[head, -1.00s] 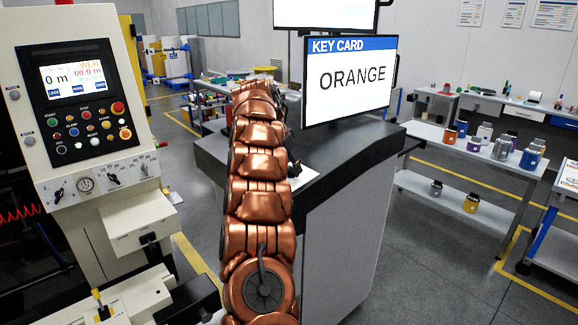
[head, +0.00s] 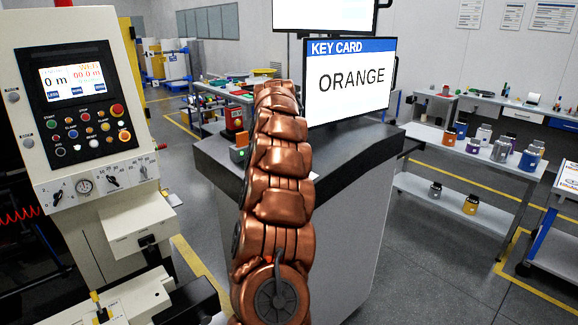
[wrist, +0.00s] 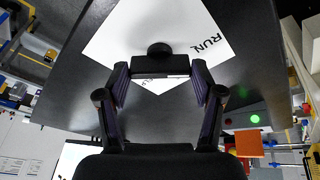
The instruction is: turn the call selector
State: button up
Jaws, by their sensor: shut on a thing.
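The call selector (wrist: 160,50) shows in the wrist view as a dark rounded knob in front of a white plate (wrist: 115,35) printed with "RUN" and another word, partly hidden. My gripper (wrist: 160,73) has its two fingers on either side of the selector's dark bar and is shut on it. Which way the selector points is hard to tell, dark on dark. In the head view my copper arm hides the gripper and the selector.
The dark-topped desk (head: 215,150) carries a monitor (head: 348,85) reading "KEY CARD ORANGE". An orange block (head: 239,154) sits at its left; an orange square (wrist: 249,142) and a green light (wrist: 254,118) show in the wrist view. A machine control panel (head: 85,100) stands left.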

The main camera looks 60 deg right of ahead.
jog(key=shift+n+p, duration=0.35)
jog(key=shift+n, duration=0.75)
jog(key=o, duration=1.1)
jog(key=shift+o, duration=0.2)
jog(key=v, duration=1.2)
jog(key=shift+s+d, duration=0.2)
